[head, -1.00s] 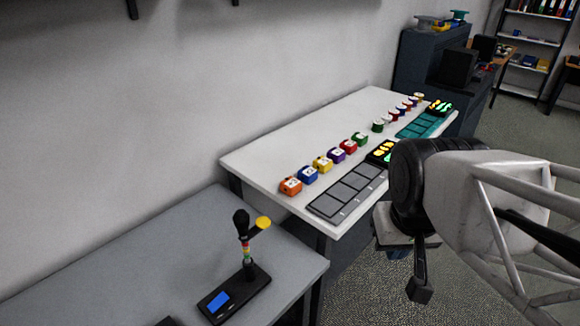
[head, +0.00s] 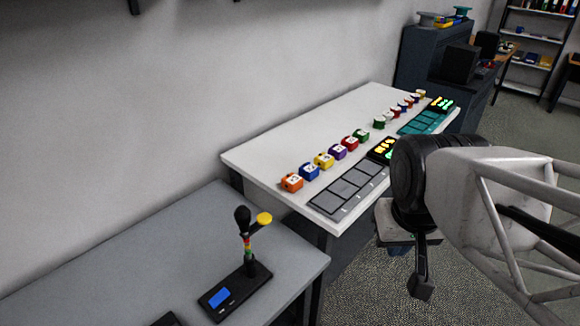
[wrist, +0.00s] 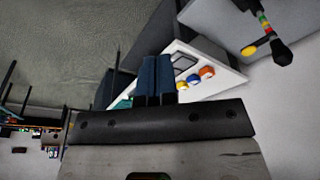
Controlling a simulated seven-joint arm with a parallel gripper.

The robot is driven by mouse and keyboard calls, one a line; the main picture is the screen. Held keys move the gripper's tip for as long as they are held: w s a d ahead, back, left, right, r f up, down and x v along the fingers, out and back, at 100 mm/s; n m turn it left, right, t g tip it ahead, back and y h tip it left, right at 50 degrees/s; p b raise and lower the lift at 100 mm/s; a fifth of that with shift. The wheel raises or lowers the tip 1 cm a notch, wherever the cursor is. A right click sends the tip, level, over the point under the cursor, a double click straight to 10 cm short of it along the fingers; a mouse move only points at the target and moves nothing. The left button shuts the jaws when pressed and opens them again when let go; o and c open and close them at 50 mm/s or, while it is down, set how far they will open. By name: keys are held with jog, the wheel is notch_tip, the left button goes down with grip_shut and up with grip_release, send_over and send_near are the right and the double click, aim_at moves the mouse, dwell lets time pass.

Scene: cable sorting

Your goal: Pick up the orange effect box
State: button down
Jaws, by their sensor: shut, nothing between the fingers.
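The orange effect box (head: 292,183) sits on the near left corner of the white table (head: 262,152), at the near end of a row of coloured boxes. It also shows in the wrist view (wrist: 207,72), ahead and to the right of the fingertips. My gripper (wrist: 157,62) shows two dark blue fingers closed together, with nothing between them. It is apart from the orange box, with a wide gap between. In the head view my arm is at the right, beyond the table's front edge, and the fingers are hard to make out.
Blue (head: 309,172), yellow (head: 323,161), purple (head: 337,152) and other boxes line up behind the orange one. A grey pedal panel (head: 348,190) lies in front of them. A lower grey table (head: 150,262) holds a black stand (head: 240,285) with an upright pole.

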jog(key=shift+c, duration=0.8)
grip_release()
jog(key=m+t+h, duration=0.4)
jog(key=m+t, duration=0.2)
jog(key=t, duration=0.4)
send_over(287, 184)
jog(key=s, duration=0.1)
notch_tip(287, 184, down, 14)
jog(key=f+m+h, duration=0.1)
jog(key=f+h, duration=0.1)
jog(key=f, duration=0.1)
jog(key=a+f+h, duration=0.1)
jog(key=f+h, duration=0.1)
jog(key=f, duration=0.2)
jog(key=f+m+h, duration=0.1)
jog(key=f+h, duration=0.1)
jog(key=f, duration=0.1)
jog(key=shift+a+f+m+g+h, duration=0.2)
jog(key=shift+m+g+h, duration=0.1)
jog(key=shift+g+h, duration=0.1)
jog(key=shift+s+a+f, duration=0.1)
jog(key=shift+s+f, duration=0.05)
jog(key=shift+f, duration=0.2)
